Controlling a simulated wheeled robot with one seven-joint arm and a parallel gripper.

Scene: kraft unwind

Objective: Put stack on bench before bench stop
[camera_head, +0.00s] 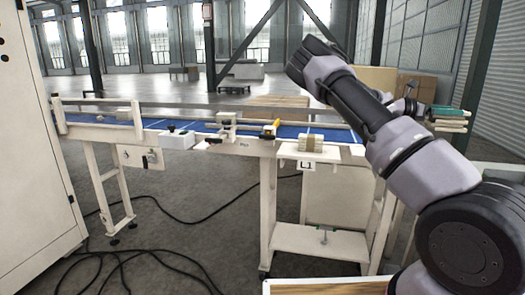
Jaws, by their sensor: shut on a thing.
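My arm rises from the lower right and bends at the upper middle. My gripper (428,112) is small and partly hidden behind my arm at the right. It is shut on what looks like a layered stack with a green top (450,113), held at the right edge of the bench area. The white bench (345,153) stands in the middle, with a label reading L1 on its front. A small tan stack (311,143) sits on its top above the label. I cannot tell which part is the bench stop.
A blue conveyor belt (215,128) with pale rails runs behind the bench. A white cabinet (35,150) fills the left. Black cables (165,212) lie on the floor. Cardboard boxes (375,80) stand behind my arm.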

